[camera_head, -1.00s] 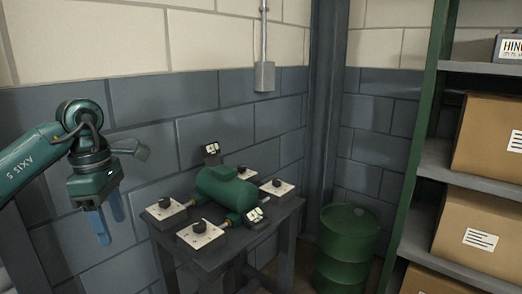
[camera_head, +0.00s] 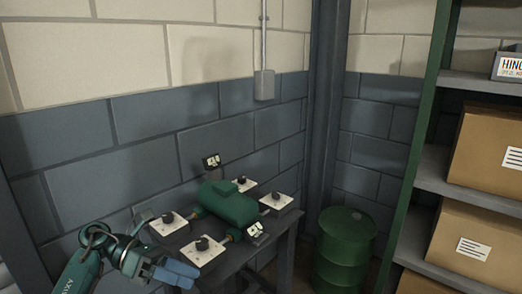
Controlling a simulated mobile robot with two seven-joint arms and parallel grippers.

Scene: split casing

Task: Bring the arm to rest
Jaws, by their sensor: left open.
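My left gripper (camera_head: 176,272) is at the lower left in the head view, at the end of my green arm. Its blue fingers point to the right, near the front left edge of the table (camera_head: 240,262). It is open and I see nothing between the fingers. The green casing (camera_head: 230,205) lies on the table, beyond and to the right of the gripper, apart from it. My right gripper does not show.
White plates with black knobs, such as the front one (camera_head: 202,251), stand around the casing. A green drum (camera_head: 344,248) stands right of the table. A shelf with cardboard boxes (camera_head: 476,245) is at the right. The wall (camera_head: 150,120) closes the back.

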